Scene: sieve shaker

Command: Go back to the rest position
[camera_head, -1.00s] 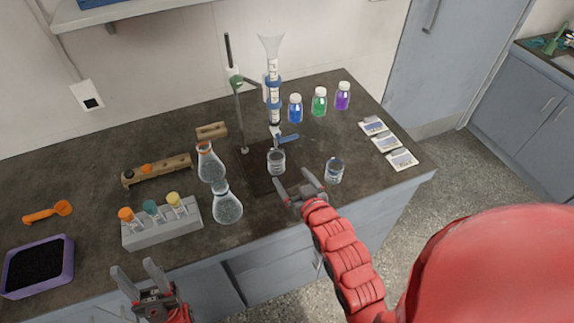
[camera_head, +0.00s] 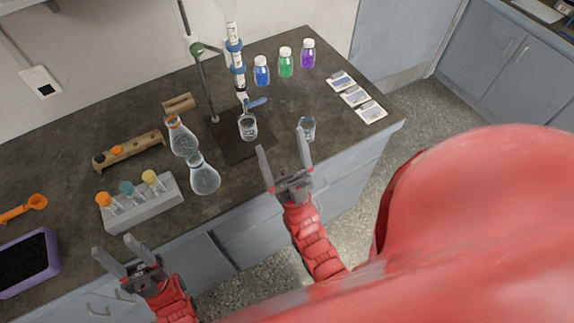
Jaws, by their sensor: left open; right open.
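My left gripper (camera_head: 112,248) is open and empty, low at the left, in front of the bench's front edge. My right gripper (camera_head: 280,143) is open and empty, its fingers pointing up the picture at the bench's front edge. A small glass beaker (camera_head: 307,127) stands just beyond its right finger, which partly overlaps it in the view. I see nothing between the fingers of either gripper.
Floor (camera_head: 420,135) is clear at right.

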